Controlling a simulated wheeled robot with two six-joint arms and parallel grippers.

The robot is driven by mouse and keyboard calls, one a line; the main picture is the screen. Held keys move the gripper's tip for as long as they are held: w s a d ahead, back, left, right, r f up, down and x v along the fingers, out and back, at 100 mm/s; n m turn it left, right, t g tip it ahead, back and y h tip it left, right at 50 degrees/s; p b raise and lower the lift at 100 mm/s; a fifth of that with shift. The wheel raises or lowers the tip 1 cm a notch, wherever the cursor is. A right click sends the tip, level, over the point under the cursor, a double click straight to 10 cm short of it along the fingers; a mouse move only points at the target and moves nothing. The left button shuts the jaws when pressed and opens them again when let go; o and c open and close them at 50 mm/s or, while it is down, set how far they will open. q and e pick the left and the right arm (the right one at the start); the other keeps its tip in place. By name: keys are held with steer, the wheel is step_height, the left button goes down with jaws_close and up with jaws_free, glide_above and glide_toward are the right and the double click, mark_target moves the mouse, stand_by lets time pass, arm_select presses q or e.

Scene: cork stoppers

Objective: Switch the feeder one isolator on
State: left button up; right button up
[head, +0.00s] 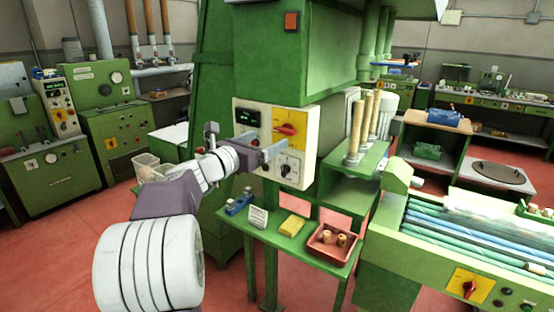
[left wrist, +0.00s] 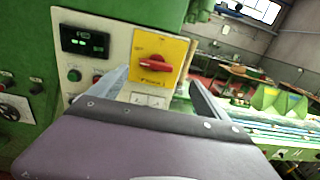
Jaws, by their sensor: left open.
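A red rotary isolator handle on a yellow plate (head: 290,128) sits on the cream control panel of the green machine. It also shows in the left wrist view (left wrist: 154,64), where the handle lies roughly level across its plate. The lettering is too small to read surely. My left gripper (head: 258,149) is open and empty in front of the panel, its fingers pointing at it just below the handle's level. In the left wrist view, the fingers (left wrist: 160,92) stand apart, below and either side of the handle, with no contact visible. My right gripper is out of view.
The panel (head: 245,104) also bears a lit display (head: 247,117) and a black-and-white dial (head: 289,167). Below is a green shelf with a red tray (head: 332,245) and a yellow block (head: 292,226). Another red handle on yellow (head: 468,288) is on the conveyor at right.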

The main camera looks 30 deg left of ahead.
mark_target(282, 132)
arm_select(q)
steer(key=shift+y, duration=0.4)
steer(key=w, duration=0.3)
steer(key=w+p, duration=0.1)
steer(key=w, duration=0.2)
steer(key=w+p, duration=0.1)
steer(key=w, duration=0.2)
steer(key=shift+d+f, duration=0.2)
steer(key=shift+d, duration=0.05)
steer(key=shift+a, duration=0.1)
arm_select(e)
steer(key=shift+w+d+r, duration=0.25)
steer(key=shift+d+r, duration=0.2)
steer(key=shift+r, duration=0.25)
arm_select(q)
steer(key=c, duration=1.4)
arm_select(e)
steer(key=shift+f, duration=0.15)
